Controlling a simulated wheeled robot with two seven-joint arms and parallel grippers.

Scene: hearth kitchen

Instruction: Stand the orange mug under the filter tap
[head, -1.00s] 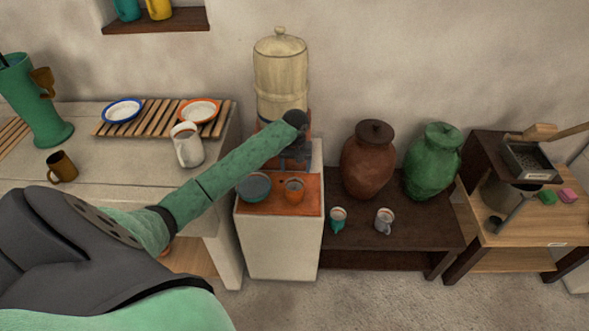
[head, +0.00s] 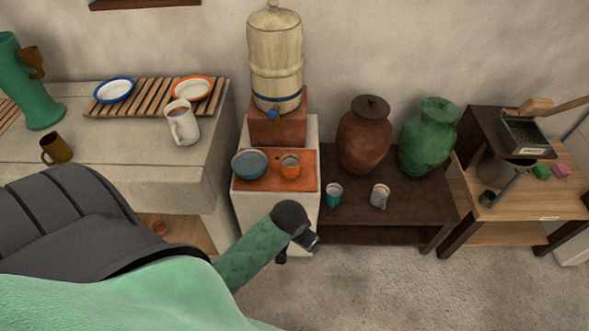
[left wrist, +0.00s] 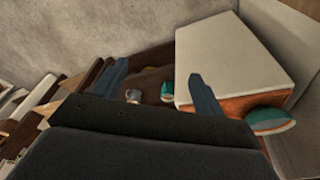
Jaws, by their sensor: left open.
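The orange mug (head: 290,168) stands upright on the orange top (head: 268,184) of the pale filter stand. It is empty-handed of any gripper, forward and slightly right of the blue filter tap (head: 273,114). The tap sits low on the cream water filter (head: 276,65), which rests on a red-brown block. My left gripper (head: 305,242) is in front of the stand, below and apart from the mug. In the left wrist view its fingers (left wrist: 157,72) are spread with nothing between them. I cannot make out the orange mug there. My right gripper is not in view.
A blue-grey bowl (head: 249,164) sits close left of the mug. A teal cup (head: 333,195) and a grey cup (head: 380,196) stand on the dark low table, with brown (head: 364,140) and green (head: 428,137) jars behind. The counter with plates (head: 114,90) is left. Floor at front right is clear.

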